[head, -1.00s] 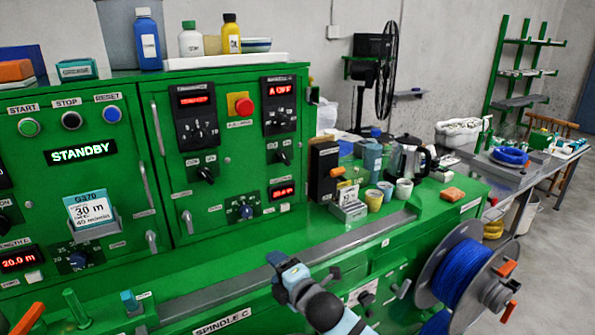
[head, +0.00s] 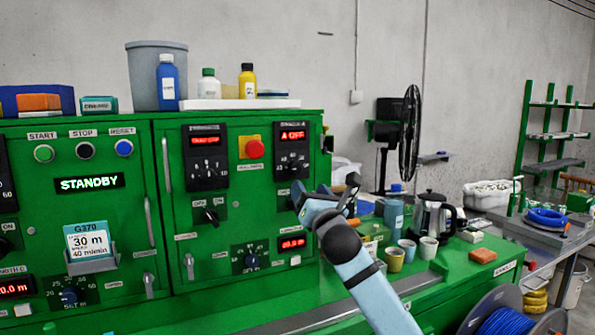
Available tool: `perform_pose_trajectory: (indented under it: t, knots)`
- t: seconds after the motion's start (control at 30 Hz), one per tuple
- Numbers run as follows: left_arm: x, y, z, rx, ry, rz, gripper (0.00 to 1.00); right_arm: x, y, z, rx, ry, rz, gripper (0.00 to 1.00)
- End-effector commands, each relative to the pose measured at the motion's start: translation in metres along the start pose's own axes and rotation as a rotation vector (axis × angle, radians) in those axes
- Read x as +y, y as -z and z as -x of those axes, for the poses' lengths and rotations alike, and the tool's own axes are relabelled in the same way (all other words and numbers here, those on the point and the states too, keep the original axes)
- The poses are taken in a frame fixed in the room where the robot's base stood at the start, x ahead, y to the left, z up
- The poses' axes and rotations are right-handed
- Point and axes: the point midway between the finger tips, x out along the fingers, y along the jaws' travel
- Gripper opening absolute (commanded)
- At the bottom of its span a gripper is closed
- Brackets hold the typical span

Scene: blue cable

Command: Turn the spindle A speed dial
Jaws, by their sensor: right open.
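My right gripper (head: 325,189) is raised in front of the green machine's right panel; its light-blue arm comes up from the lower right. It is open, with nothing seen between its fingers. Above and left of it is a black control module (head: 292,142) with a red "A OFF" display and a knob on a small scale; its other lettering is too small to read. The switch area just below this module is partly hidden by the gripper. A blue-knobbed dial (head: 251,260) is lower on the same panel. My left gripper is not in view.
A red emergency button (head: 255,149) sits left of the A module. Another black module (head: 205,158) is further left. A cable reel (head: 502,322) is at lower right.

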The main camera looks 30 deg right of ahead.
Motion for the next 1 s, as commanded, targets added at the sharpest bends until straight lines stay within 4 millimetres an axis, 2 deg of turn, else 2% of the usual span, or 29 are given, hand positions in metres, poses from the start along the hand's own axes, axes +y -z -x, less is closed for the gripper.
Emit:
perform_pose_trajectory:
  t: [0.03,0.2,0.4,0.6,0.87,1.0]
  knots:
    - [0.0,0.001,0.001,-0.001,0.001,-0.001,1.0,0.001,-0.002,-0.013,-0.001,0.0,-0.004,0.61]
    - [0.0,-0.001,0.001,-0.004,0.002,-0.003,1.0,0.001,-0.002,-0.049,0.0,0.001,-0.004,0.61]
    - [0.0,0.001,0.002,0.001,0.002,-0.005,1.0,0.001,-0.001,-0.079,0.0,-0.001,-0.004,0.61]
    - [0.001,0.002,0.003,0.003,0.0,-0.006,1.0,0.0,0.0,-0.091,0.001,-0.001,-0.003,0.61]
    - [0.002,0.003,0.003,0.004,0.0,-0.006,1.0,0.0,0.001,-0.092,0.001,-0.001,-0.002,0.61]
    - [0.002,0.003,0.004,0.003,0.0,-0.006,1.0,0.0,0.001,-0.092,0.001,-0.001,-0.003,0.31]
